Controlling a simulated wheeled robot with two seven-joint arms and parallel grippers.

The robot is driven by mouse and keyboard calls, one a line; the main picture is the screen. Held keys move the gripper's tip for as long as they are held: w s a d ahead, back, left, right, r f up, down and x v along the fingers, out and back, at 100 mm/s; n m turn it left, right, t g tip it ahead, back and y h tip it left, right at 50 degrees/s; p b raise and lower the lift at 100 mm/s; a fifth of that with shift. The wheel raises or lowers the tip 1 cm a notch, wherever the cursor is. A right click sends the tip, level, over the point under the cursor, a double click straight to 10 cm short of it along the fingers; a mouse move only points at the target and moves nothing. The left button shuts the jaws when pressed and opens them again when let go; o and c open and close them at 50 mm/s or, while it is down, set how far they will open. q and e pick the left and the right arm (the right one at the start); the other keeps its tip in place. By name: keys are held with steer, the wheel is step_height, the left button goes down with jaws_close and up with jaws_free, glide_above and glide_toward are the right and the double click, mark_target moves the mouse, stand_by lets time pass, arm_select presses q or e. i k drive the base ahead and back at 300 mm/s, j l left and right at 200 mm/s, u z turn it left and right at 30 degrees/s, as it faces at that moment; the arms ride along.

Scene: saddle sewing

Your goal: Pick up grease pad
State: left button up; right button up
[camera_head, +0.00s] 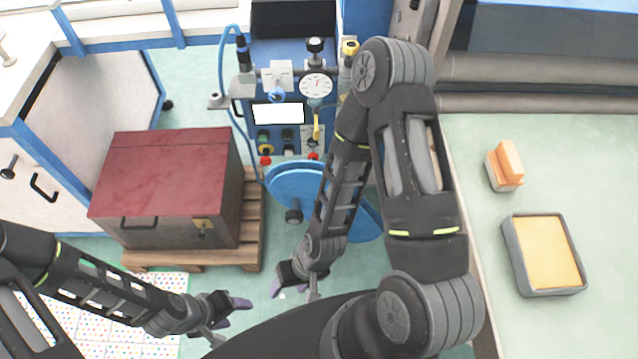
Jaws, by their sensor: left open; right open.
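A small pad with an orange upper block on a pale base (505,165) lies on the light green tabletop at the right; I take it to be the grease pad. Nearer on the same top is a grey-rimmed tray (513,262) with a flat yellow-orange filling. My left gripper (230,318) is open and empty at the lower left-centre, far from the pad. My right gripper (294,291) is open and empty near the bottom centre, pointing down over the floor, left of the tabletop and well away from the pad. Neither gripper touches anything.
The green tabletop (610,200) is clear around the pad and tray. Grey pipes (540,70) run along its back edge. A blue machine with a gauge (316,85) stands at the back centre. A red-topped chest (165,170) sits on a wooden pallet (250,225) at the left.

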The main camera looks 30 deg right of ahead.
mark_target(505, 171)
steer(key=i+j, duration=0.1)
steer(key=j, duration=0.25)
steer(key=i+j, duration=0.1)
steer(key=j, duration=0.25)
steer(key=i+j, duration=0.1)
steer(key=j, duration=0.25)
steer(key=i+j, duration=0.1)
steer(key=j, duration=0.25)
steer(key=z, duration=2.75)
steer(key=i, duration=0.5)
steer(key=l+z, duration=0.05)
